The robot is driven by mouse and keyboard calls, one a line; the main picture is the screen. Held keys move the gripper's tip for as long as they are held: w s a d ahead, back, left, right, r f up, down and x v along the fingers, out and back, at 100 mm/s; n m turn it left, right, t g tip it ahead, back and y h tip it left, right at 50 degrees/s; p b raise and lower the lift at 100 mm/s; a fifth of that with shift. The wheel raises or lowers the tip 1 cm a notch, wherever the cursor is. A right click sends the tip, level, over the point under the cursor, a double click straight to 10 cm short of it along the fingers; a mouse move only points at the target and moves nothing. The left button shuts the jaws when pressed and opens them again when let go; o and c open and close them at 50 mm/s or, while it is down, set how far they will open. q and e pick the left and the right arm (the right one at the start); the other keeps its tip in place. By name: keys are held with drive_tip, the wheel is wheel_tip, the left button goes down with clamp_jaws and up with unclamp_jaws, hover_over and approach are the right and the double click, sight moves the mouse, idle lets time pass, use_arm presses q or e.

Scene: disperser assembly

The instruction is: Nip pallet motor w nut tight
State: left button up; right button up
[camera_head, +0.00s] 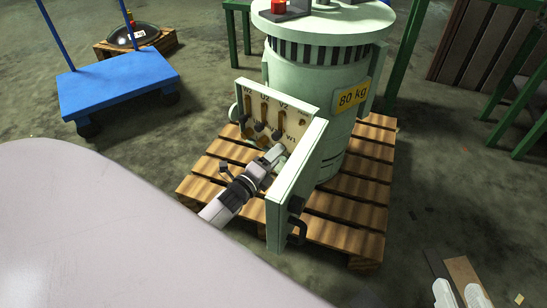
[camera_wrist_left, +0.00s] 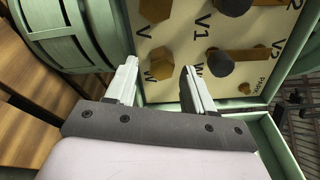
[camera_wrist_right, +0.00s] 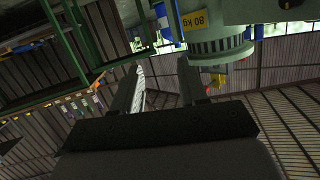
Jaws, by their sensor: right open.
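The green motor (camera_head: 318,75), with a yellow "80 kg" plate, stands upright on a wooden pallet (camera_head: 345,235). Its terminal box is open and shows a cream board (camera_head: 300,100) with labels, dark posts and brass nuts. My left gripper (camera_head: 274,155) reaches to the lower part of this board. In the left wrist view its fingers (camera_wrist_left: 160,85) are open, and a brass nut (camera_wrist_left: 159,67) near a partly hidden W label shows between and beyond the tips. Whether they touch it I cannot tell. My right gripper (camera_wrist_right: 160,85) is open and empty, facing the motor from a distance.
The green box wall (camera_head: 296,185) with a black handle stands close to the right of my left gripper. A blue cart (camera_head: 118,85) stands at the back left. Green table legs (camera_head: 520,120) are on the right. The floor right of the pallet is mostly clear.

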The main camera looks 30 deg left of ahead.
use_arm(q)
drive_tip(key=s+p, duration=0.2)
drive_tip(key=s, duration=0.5)
drive_tip(key=shift+a+p, duration=0.15)
drive_tip(key=shift+p, duration=0.2)
use_arm(e)
drive_tip(key=shift+w+a+m+g, duration=0.2)
drive_tip(key=shift+a+m+g, duration=0.1)
drive_tip(key=shift+a, duration=0.15)
drive_tip(key=shift+w+a+m+g, duration=0.2)
drive_tip(key=shift+a+g, duration=0.1)
drive_tip(key=shift+a, duration=0.15)
drive_tip(key=shift+s, duration=0.1)
